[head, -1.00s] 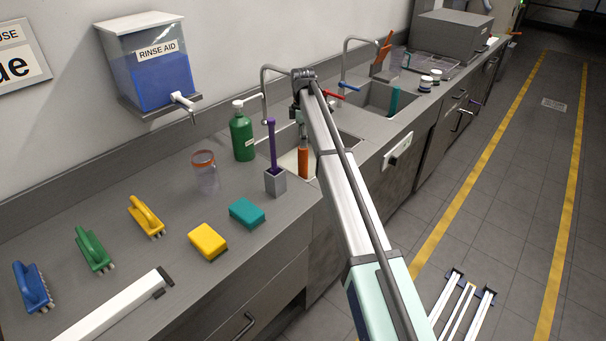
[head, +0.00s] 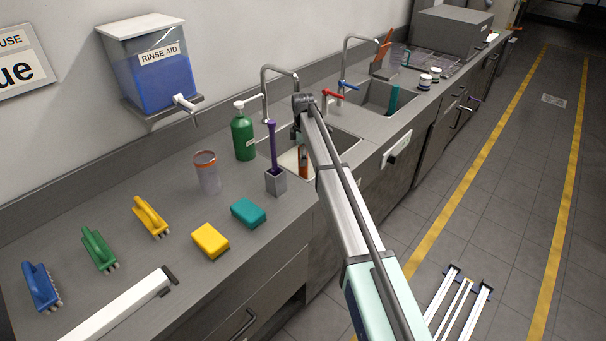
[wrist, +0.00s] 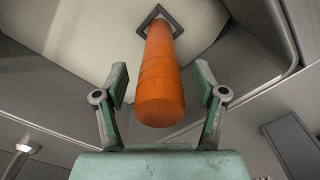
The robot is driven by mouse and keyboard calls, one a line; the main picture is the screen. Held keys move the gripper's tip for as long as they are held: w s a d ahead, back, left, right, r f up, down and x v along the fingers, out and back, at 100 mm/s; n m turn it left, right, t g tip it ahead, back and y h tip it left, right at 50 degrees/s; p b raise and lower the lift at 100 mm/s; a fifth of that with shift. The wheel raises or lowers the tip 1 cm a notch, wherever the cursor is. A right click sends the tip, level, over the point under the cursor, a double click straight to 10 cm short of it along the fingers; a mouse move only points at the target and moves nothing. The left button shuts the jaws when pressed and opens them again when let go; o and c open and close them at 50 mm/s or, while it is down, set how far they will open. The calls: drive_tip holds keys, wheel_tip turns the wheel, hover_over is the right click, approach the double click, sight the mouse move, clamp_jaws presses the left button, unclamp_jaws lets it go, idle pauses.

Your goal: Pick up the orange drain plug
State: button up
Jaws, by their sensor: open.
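In the head view only part of the plug (head: 303,163) shows beside my arm. My gripper (wrist: 161,90) is open, with one finger on each side of the plug's near end. Gaps show between both fingers and the plug. In the head view my gripper is mostly hidden behind my arm.
A purple-handled brush (head: 272,150) in a grey holder (head: 276,182) and a green bottle (head: 243,137) stand left of the sink. A faucet (head: 264,88) rises behind it. Yellow (head: 210,241) and teal (head: 248,213) sponges lie on the counter nearer the camera.

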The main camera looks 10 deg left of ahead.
clamp_jaws()
